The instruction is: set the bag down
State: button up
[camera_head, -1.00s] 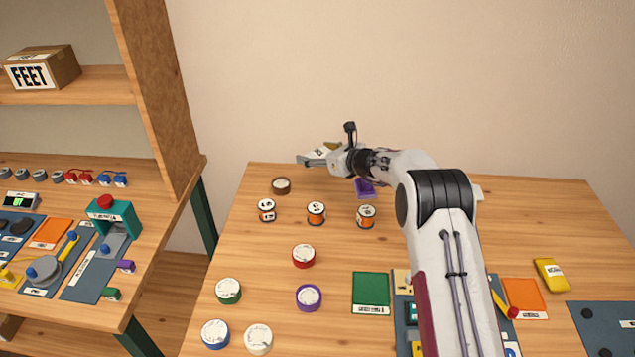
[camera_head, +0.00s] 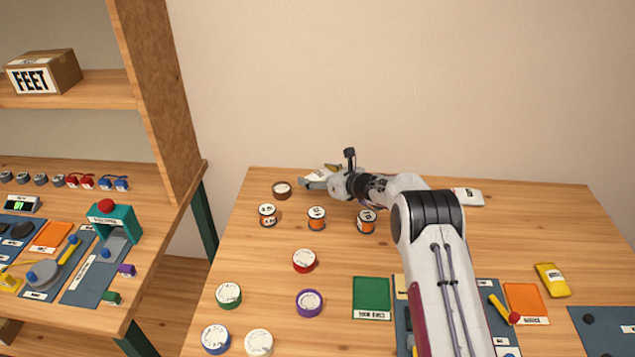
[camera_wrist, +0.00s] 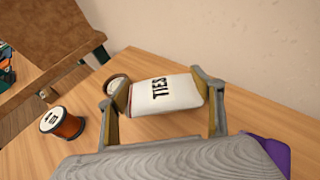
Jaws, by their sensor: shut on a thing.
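The white bag marked TIES (camera_wrist: 166,93) lies between the two fingers of my gripper (camera_wrist: 161,100) in the wrist view, with a finger against each side. In the head view the pale bag (camera_head: 316,175) shows partly at the far left back of the table, and my gripper (camera_head: 322,182) hides part of it. The bag is low over the wooden table (camera_head: 260,255); I cannot tell whether it touches the wood.
A brown round container (camera_head: 282,190) stands close left of the bag. Several orange-banded spools, one of them here (camera_head: 316,218), stand in front of it. A purple thing (camera_wrist: 270,150) lies by my gripper. The wall (camera_head: 400,80) is close behind.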

aim_at(317, 191)
jog(key=shift+f, duration=1.35)
jog(key=shift+f, duration=0.6)
jog(key=o, duration=1.1)
jog(key=shift+r, duration=0.15)
jog(key=shift+r, duration=0.45)
jog(key=shift+v, duration=6)
jog(key=shift+r, duration=0.1)
